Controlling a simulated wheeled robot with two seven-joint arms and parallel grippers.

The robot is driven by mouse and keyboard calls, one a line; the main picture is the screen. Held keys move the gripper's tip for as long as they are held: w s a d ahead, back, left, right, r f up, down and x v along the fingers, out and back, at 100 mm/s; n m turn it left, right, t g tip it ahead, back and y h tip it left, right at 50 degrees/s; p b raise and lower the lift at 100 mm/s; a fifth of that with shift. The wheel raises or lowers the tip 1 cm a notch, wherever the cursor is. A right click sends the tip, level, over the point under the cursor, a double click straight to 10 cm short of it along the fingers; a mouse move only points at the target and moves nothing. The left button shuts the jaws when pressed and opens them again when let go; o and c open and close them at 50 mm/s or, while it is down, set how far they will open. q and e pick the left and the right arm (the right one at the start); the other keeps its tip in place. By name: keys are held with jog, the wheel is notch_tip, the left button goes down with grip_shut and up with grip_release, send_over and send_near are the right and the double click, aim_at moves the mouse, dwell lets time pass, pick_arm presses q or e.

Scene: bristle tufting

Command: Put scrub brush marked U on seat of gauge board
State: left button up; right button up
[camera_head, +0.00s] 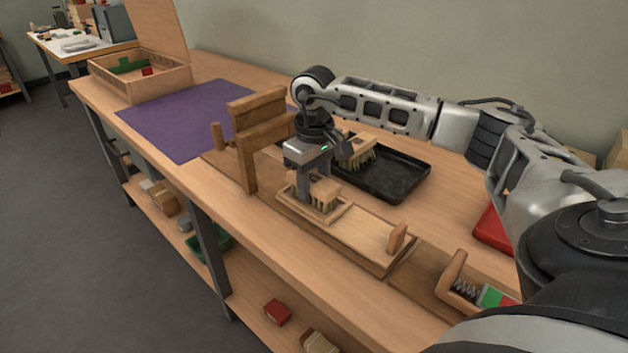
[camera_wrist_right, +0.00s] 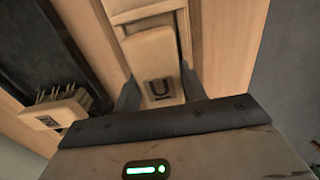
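The scrub brush marked U (camera_wrist_right: 154,55) is a pale wooden block with a dark U on its end. In the head view the brush (camera_head: 326,188) is bristles down at the framed seat (camera_head: 343,212) of the gauge board (camera_head: 365,232). Whether its bristles bear fully on the seat is hard to tell. My right gripper (camera_head: 314,185) points down over the brush. In the wrist view its fingers (camera_wrist_right: 158,88) flank the block and appear to press its sides. My left gripper is not in view.
A black tray (camera_head: 400,182) behind holds another brush (camera_head: 357,152). An upright wooden frame (camera_head: 247,150) stands left of the seat, and a small wooden stop (camera_head: 397,238) to its right. A purple mat (camera_head: 165,125) lies clear at left. A red object (camera_head: 493,232) is at right.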

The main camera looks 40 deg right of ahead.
aim_at(314, 179)
jog(key=o, duration=0.4)
jog(key=shift+r, duration=0.2)
pick_arm(q)
jog(key=shift+p, duration=0.5)
pick_arm(e)
notch_tip(314, 179, up, 12)
jog(key=shift+f, duration=0.1)
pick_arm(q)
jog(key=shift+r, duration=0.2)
